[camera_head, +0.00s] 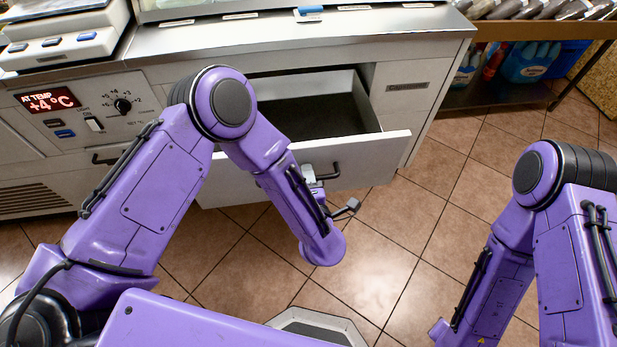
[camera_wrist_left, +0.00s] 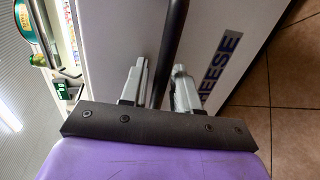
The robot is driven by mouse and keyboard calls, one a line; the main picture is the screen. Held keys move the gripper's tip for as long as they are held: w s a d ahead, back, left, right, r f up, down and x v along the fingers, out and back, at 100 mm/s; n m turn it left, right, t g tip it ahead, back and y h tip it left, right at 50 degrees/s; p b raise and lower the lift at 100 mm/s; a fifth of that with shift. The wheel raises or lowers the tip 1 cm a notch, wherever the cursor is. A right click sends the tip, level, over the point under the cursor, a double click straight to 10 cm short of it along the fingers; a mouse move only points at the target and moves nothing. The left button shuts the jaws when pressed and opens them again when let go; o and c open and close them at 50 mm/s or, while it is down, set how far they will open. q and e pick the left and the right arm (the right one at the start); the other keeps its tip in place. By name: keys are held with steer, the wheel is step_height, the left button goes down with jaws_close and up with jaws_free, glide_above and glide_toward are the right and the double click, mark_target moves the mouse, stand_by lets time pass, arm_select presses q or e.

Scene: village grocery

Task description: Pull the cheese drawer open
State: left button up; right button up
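The cheese drawer (camera_head: 372,162) is pulled out from the counter, its dark, empty-looking inside showing from above. In the left wrist view its white front (camera_wrist_left: 105,35) carries the label "CHEESE" (camera_wrist_left: 222,68). The black bar handle (camera_head: 325,174) is on the drawer front; it also shows in the left wrist view (camera_wrist_left: 172,45). My left gripper (camera_head: 328,190) is at the handle. In the left wrist view its two fingers (camera_wrist_left: 158,82) stand apart, one on each side of the bar, with gaps visible. My right gripper is out of view; only the right arm (camera_head: 510,260) shows.
The steel counter top (camera_head: 260,48) runs above the drawer, with a scale (camera_head: 62,45) at left. A control panel (camera_head: 90,105) reads +4°C. A shelf (camera_head: 540,30) with goods stands at right. Tiled floor (camera_head: 440,215) is clear before the drawer.

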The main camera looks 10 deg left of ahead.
arm_select(q)
steer(key=v, duration=1)
steer(key=shift+s, duration=0.25)
steer(key=shift+d, duration=0.1)
